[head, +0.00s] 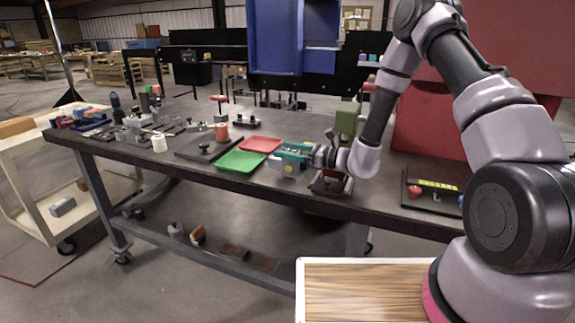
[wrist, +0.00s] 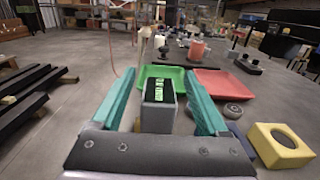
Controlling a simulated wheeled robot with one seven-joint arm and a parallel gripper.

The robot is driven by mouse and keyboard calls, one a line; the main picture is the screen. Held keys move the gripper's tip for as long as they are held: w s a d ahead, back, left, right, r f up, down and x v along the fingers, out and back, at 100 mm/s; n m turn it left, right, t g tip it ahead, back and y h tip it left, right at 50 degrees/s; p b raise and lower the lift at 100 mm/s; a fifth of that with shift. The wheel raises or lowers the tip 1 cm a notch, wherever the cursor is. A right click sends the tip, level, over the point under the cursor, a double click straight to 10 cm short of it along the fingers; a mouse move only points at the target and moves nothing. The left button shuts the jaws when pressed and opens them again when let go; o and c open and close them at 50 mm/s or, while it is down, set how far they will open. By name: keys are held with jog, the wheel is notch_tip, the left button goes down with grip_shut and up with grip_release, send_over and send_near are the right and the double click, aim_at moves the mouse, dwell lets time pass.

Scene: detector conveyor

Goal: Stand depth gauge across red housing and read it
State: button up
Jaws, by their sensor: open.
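A grey block with a green-marked black top (wrist: 158,112), seemingly the depth gauge, stands between the fingers of my gripper (wrist: 163,82) in the wrist view. The teal fingers are open, with a gap at each side of it. In the head view my gripper (head: 291,154) is low over the front of the table; the gauge is hard to make out there.
A green tray (head: 240,161) and a red tray (head: 261,144) lie just left of my gripper. A yellow block with a round hole (wrist: 281,147) and a grey disc (wrist: 235,115) are close on the right in the wrist view. A dark plate with a knob (head: 203,147) lies beyond the trays.

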jog(key=shift+c, duration=0.3)
grip_shut()
